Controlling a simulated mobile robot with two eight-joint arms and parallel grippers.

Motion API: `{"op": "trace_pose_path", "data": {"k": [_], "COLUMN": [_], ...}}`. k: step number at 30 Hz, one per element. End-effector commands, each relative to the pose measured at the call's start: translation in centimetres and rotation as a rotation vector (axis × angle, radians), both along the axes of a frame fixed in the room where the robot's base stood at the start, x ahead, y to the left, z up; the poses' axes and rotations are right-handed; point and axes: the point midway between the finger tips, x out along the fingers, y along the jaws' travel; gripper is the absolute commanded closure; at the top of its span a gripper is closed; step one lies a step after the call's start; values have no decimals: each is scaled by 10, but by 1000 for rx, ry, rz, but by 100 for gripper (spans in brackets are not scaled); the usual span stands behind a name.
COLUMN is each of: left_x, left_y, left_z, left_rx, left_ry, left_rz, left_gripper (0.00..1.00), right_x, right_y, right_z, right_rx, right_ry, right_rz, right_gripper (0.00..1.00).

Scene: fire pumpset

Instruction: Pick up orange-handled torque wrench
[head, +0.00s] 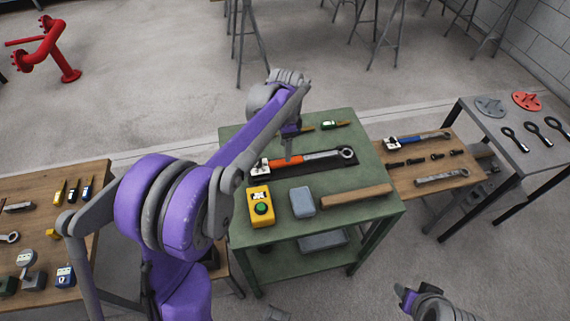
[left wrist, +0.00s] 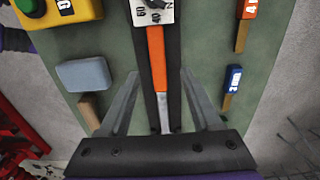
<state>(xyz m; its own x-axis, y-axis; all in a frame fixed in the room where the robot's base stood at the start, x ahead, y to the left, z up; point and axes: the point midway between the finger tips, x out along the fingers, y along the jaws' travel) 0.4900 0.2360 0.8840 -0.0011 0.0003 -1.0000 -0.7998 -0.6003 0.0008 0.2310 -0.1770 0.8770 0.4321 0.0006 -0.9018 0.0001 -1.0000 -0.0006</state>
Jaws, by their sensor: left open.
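The orange-handled torque wrench (head: 318,156) lies on a dark mat (head: 345,168) on the green table, with a white dial end at left and a ring end at right. In the left wrist view, its orange handle (left wrist: 157,60) and metal shaft run between my fingers. My left gripper (head: 289,155) is over the wrench, pointing down; in the left wrist view, my left gripper (left wrist: 160,78) is open, one finger on each side of the wrench. Whether the fingers touch it I cannot tell. Part of my right arm (head: 425,302) shows at the lower right; its jaws are unclear.
Small tagged tools (head: 333,125) lie behind the wrench. Wooden tables with tools flank it. A red pipe stand (head: 52,50) is far left.

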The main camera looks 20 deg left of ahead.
Motion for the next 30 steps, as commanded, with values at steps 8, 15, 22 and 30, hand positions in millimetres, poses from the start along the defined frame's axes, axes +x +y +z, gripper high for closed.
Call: {"op": "trace_pose_path", "data": {"k": [8,15,22,30], "left_x": [-2,-5,-5,-5], "left_y": [0,0,0,0], "left_z": [-25,-60,-67,-67], "left_rx": [1,1,0,0], "left_ry": [-1,-1,-1,-1], "left_rz": [1,2,2,2], "left_gripper": [35,35,35,66], "right_x": [0,0,0,0], "right_y": [0,0,0,0], "right_z": [-1,-3,-3,-3], "right_rx": [0,0,0,0], "right_ry": [1,1,1,1], "right_rz": [0,0,0,0], "right_gripper": [50,50,50,50]}}
